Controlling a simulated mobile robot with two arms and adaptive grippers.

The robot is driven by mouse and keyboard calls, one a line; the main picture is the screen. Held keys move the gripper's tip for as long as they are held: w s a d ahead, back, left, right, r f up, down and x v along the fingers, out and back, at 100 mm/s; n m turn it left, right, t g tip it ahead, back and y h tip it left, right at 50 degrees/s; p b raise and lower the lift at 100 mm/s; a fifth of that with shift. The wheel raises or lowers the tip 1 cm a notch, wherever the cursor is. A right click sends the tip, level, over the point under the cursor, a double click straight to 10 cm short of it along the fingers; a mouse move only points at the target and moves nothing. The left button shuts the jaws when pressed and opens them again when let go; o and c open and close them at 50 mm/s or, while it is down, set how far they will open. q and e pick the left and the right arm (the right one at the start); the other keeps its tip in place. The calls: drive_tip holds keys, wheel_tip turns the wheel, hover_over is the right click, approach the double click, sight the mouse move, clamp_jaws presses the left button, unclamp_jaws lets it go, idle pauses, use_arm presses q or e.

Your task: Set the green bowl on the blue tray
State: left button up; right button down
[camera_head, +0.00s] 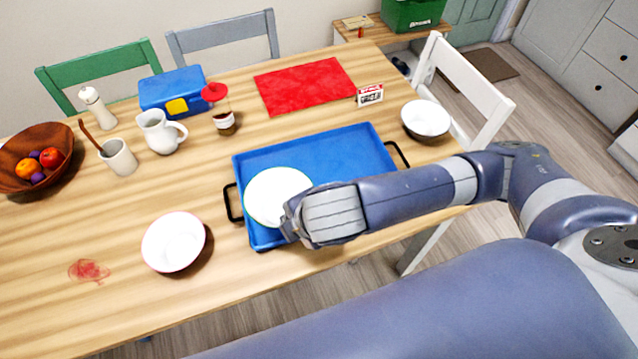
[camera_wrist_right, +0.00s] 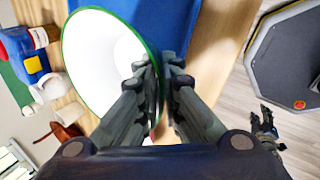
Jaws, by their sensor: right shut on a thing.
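The green bowl, white inside with a green rim, shows in the head view (camera_head: 277,194) over the left part of the blue tray (camera_head: 335,160). It also fills the left of the right wrist view (camera_wrist_right: 105,62). My right gripper (camera_head: 293,222) is shut on the bowl's near rim; its fingers pinch the rim in the wrist view (camera_wrist_right: 162,85). Whether the bowl's base touches the tray is hidden. The tray has black handles, and its right part is bare. A small dark part at the right of the wrist view looks like my left gripper (camera_wrist_right: 266,126); its jaws are unclear.
White-inside bowls stand left of the tray (camera_head: 174,242) and at its right (camera_head: 426,119). Behind are a white jug (camera_head: 161,131), a syrup dispenser (camera_head: 220,110), a blue lunchbox (camera_head: 175,91) and a red mat (camera_head: 305,85). A wooden fruit bowl (camera_head: 22,180) stands far left.

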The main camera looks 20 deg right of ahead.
drive_tip(key=f+n, duration=0.1)
drive_tip(key=n+y+b, duration=0.1)
drive_tip(key=f+n, duration=0.1)
drive_tip(key=shift+w+d+f+n+g+y, duration=0.25)
drive_tip(key=shift+w+f+n+g+y, duration=0.05)
drive_tip(key=shift+w+g, duration=0.1)
drive_tip(key=shift+w+d+f+n+y+b, duration=0.3)
drive_tip(key=shift+f+n+y+b, duration=0.15)
drive_tip(key=shift+n, duration=0.45)
drive_tip(key=shift+w+d+g, duration=0.1)
drive_tip(key=shift+d+g, duration=0.05)
drive_tip(key=shift+g, duration=0.15)
drive_tip(key=p, duration=0.2)
hover_over(340, 180)
drive_tip(key=s+a, duration=0.2)
drive_tip(key=s, duration=0.1)
drive_tip(key=shift+d+f, duration=0.25)
drive_tip(key=shift+f, duration=0.5)
drive_tip(key=shift+w+d, duration=0.1)
drive_tip(key=shift+w, duration=0.05)
drive_tip(key=shift+f+p, duration=0.4)
drive_tip(key=shift+f, duration=1.4)
drive_tip(key=c, duration=1.8)
unclamp_jaws()
use_arm(q)
drive_tip(key=shift+d+r, duration=0.25)
